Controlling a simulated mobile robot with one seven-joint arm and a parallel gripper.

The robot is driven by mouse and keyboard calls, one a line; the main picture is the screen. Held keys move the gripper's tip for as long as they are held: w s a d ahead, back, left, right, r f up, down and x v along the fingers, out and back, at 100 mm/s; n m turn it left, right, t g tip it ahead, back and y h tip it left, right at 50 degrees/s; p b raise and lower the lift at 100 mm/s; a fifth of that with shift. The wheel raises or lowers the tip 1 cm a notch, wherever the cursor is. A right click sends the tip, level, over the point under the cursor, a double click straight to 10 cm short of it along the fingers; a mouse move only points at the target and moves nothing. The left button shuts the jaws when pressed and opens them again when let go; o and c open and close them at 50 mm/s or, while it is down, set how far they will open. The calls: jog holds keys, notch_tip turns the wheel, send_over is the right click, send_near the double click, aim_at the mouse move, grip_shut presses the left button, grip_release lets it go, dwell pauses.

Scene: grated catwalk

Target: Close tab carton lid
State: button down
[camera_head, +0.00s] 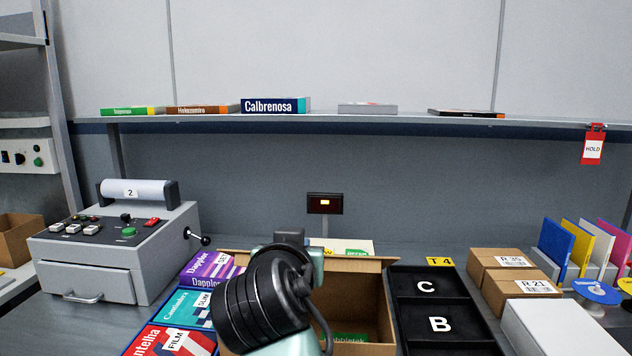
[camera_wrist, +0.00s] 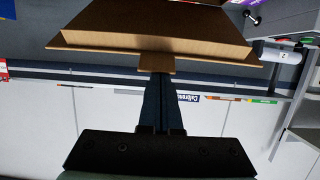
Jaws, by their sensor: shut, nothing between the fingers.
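The brown tab carton (camera_head: 372,318) stands open on the bench, with its inside visible and a green-labelled item (camera_head: 348,338) in it. In the wrist view, which looks upside down, a broad brown cardboard panel (camera_wrist: 150,28) with a narrow tab (camera_wrist: 157,62) fills the top middle; it appears to be the lid. My gripper (camera_wrist: 158,76) is shut and empty, its tips at the tab's edge. I cannot tell whether they touch it. In the head view my arm covers the carton's left part and hides the fingertips.
Flat coloured boxes (camera_head: 190,305) lie left of the carton, near a grey control unit (camera_head: 115,250). A black tray (camera_head: 405,312) marked C and B stands close on the right. Small brown boxes (camera_head: 500,262) and a white box (camera_head: 560,330) are farther right. A shelf (camera_head: 350,118) crosses behind.

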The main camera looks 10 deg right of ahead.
jog(key=s+a+f+t+h+b, duration=0.1)
jog(key=s+f+t+b, duration=0.1)
jog(key=f+b, duration=0.6)
jog(key=s+a+f+t+b, duration=0.1)
jog(key=s+f+t+b, duration=0.2)
jog(key=f+b, duration=0.5)
jog(key=b, duration=0.5)
jog(key=shift+s+t+h+b, duration=0.25)
jog(key=shift+t+h+b, duration=0.1)
jog(key=shift+t+h, duration=0.05)
jog(key=shift+f, duration=0.25)
notch_tip(320, 180, up, 5)
jog(key=p, duration=0.5)
jog(key=f+v, duration=0.1)
jog(key=v, duration=0.9)
jog(key=s+a+r+n+t+y, duration=0.25)
jog(key=s+r+t, duration=0.2)
jog(key=r, duration=0.55)
jog(key=s+a+r+n+t+y, duration=0.1)
jog(key=s+a+r+t+y, duration=0.3)
jog(key=r, duration=0.6)
notch_tip(320, 180, up, 29)
jog(key=s+d+p, duration=0.1)
jog(key=p, duration=2.7)
jog(key=shift+d+g, duration=0.15)
jog(key=shift+g, duration=0.2)
jog(key=shift+r, duration=0.15)
